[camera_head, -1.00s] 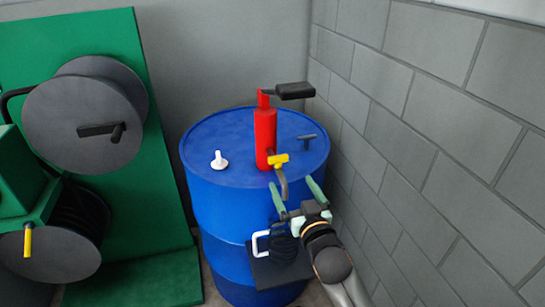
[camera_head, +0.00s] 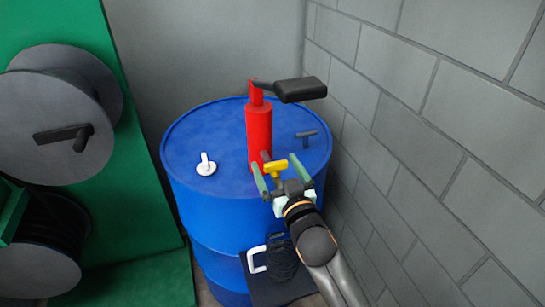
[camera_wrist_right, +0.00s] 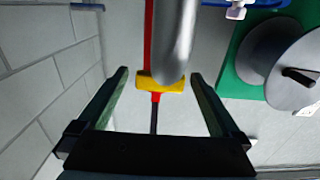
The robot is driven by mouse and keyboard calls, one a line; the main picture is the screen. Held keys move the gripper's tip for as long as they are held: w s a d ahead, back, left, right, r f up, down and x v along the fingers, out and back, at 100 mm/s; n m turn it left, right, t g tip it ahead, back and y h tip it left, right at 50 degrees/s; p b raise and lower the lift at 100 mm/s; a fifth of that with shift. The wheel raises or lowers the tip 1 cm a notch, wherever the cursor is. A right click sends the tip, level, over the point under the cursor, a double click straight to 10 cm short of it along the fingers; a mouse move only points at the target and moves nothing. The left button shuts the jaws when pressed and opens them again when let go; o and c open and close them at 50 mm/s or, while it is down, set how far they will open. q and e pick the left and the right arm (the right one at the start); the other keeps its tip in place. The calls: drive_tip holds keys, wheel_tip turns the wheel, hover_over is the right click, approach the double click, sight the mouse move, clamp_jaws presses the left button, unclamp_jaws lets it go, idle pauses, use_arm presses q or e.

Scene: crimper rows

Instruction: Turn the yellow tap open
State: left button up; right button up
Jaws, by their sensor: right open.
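The yellow tap (camera_head: 277,168) is a T-shaped handle low on the front of a red hand pump (camera_head: 259,132). The pump stands upright on a blue drum (camera_head: 215,165). My right gripper (camera_head: 274,162) is open, its two green fingers on either side of the tap. In the right wrist view the yellow tap (camera_wrist_right: 160,83) lies crosswise between the tips of my open right gripper (camera_wrist_right: 159,74), with a gap showing at each side. The grey spout (camera_wrist_right: 174,40) covers part of it there. My left gripper is not in view.
A block wall (camera_head: 430,120) stands close on the right. The pump's black handle (camera_head: 301,90) sticks out above. A white fitting (camera_head: 206,166) and a dark fitting (camera_head: 307,136) sit on the drum top. A grey reel (camera_head: 55,125) on a green board stands at left.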

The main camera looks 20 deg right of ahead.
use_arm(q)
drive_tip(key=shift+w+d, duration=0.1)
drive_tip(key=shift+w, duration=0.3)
use_arm(e)
drive_tip(key=shift+w, duration=0.3)
